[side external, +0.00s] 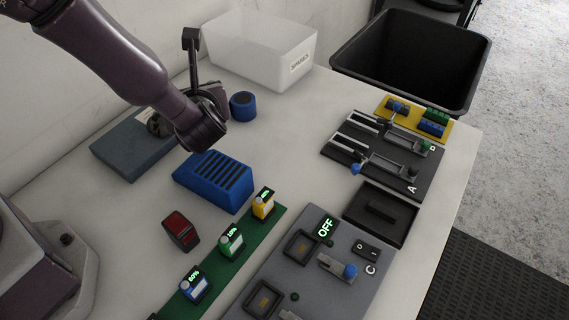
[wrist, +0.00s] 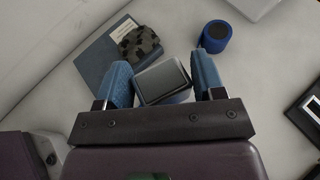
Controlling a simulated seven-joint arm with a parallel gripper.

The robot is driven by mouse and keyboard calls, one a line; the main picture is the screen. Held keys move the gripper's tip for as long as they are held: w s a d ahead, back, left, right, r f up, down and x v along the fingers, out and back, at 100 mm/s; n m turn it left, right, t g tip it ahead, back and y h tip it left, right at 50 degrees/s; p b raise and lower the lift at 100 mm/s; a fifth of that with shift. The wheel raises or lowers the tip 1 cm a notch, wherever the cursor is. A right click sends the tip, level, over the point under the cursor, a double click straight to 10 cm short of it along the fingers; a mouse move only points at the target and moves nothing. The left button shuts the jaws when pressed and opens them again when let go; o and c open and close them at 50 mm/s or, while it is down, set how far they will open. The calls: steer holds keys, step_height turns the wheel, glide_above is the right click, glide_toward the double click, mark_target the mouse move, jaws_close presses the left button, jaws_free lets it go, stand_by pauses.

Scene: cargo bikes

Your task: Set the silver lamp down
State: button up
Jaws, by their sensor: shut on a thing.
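The silver lamp (wrist: 163,79), a small box shape with a dark glassy face and a pale rim, is between the blue fingers of my gripper (wrist: 163,74) in the wrist view. The fingers close on its two sides and it sits slightly tilted in the picture. I cannot tell whether its underside touches the table. In the side external view the fingers and the lamp are hidden behind my arm.
A slate-blue box (side external: 118,156) with a dark knobby round thing (wrist: 139,43) on it lies close by. A blue cylinder (side external: 242,105) stands near. A slotted blue block (side external: 214,182), a red lamp-like block (side external: 181,230) and a translucent bin (side external: 256,55) are around. Bare table lies between.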

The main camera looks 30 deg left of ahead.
steer(key=s+d+m+t+h, duration=0.15)
steer(key=s+d, duration=0.25)
steer(key=d, duration=0.4)
steer(key=shift+m, duration=0.25)
steer(key=w+d+f, duration=0.1)
steer(key=w+f, duration=0.2)
steer(key=w, duration=0.1)
steer(key=w+d+f, duration=0.2)
steer(key=w+f, duration=0.1)
steer(key=w, duration=0.1)
steer(key=w+d+f, duration=0.2)
steer(key=w+f, duration=0.1)
steer(key=w, duration=0.1)
steer(key=shift+w+d+f, duration=0.15)
steer(key=shift+w+d, duration=0.1)
steer(key=shift+w+f, duration=0.1)
steer(key=shift+f, duration=1.5)
steer(key=shift+f, duration=0.15)
steer(key=o, duration=0.9)
steer(key=shift+o, duration=0.2)
